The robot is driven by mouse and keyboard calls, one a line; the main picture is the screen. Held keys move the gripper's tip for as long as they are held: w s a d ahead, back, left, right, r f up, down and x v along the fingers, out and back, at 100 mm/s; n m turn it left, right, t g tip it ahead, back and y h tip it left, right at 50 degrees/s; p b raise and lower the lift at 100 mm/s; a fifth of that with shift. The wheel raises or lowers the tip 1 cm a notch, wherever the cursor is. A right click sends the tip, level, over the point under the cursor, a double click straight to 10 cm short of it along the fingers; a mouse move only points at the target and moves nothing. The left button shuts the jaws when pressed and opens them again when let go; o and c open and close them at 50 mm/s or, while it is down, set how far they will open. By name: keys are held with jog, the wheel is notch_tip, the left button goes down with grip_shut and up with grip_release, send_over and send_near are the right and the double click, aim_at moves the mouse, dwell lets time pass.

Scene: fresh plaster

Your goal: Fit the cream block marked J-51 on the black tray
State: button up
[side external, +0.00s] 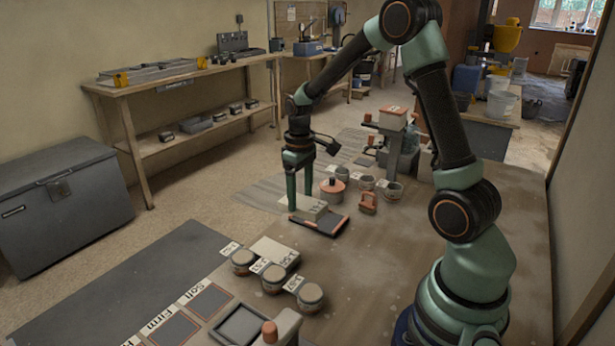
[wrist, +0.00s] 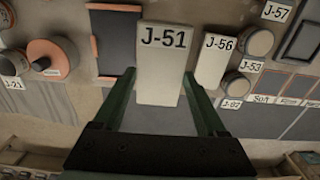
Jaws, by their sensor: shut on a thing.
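The cream block marked J-51 (wrist: 163,85) is between the two green fingers of my gripper (wrist: 159,75), which is shut on it. Its label faces the wrist camera. In the side view the block (side external: 313,212) is at the left back edge of the black tray (side external: 322,228), overlapping it in the picture. The tray has orange strips along its edges. In the wrist view the tray (wrist: 114,45) shows to the left of the block, which hides its right part. I cannot tell whether block and tray touch. My gripper (side external: 300,204) points down.
A cream block marked J-56 (wrist: 212,66) lies right of J-51, with round jars (wrist: 236,83) near it. An orange-lidded pot (side external: 332,188) and an orange item (side external: 368,203) stand close to the tray. The bench right of the tray (side external: 400,255) is clear.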

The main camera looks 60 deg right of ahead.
aim_at(301, 200)
notch_tip(301, 200, up, 10)
jog(key=shift+w+d+f, duration=0.1)
jog(key=shift+d+f, duration=1.25)
jog(key=shift+f, duration=0.8)
jog(key=shift+s+d+f, duration=0.1)
jog(key=shift+d+f, duration=1.3)
jog(key=shift+f, duration=0.8)
jog(key=shift+w+d+f, duration=0.1)
jog(key=shift+d+f, duration=1.25)
jog(key=shift+f, duration=0.8)
jog(key=shift+f, duration=0.6)
jog(key=shift+f, duration=0.35)
jog(key=shift+f, duration=1.2)
jog(key=o, duration=1.4)
